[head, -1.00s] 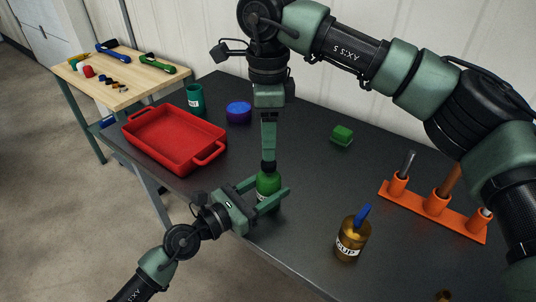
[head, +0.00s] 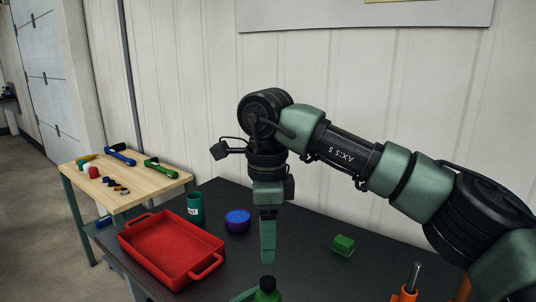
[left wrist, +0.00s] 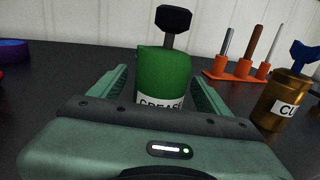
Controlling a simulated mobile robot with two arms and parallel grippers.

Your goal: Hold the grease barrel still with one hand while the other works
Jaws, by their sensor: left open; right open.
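The green grease barrel (left wrist: 162,78) stands upright in the left wrist view, with a white label and a black top piece. In the head view only its upper part (head: 266,292) shows at the bottom edge. My left gripper (left wrist: 160,92) is open, one finger on each side of the barrel. A gap shows at the left finger; contact on the right is hard to tell. In the head view most of my left gripper is cut off. My right gripper (head: 268,256) is open, pointing down above the barrel and seen edge-on, so its finger gap is hidden.
A red tray (head: 128,240), a green cup (head: 195,208), a blue-purple round container (head: 238,221) and a green block (head: 343,245) are on the dark table. An orange rack (left wrist: 232,72) and a brown jar (left wrist: 284,98) stand right of the barrel. A wooden side table (head: 140,192) holds tools.

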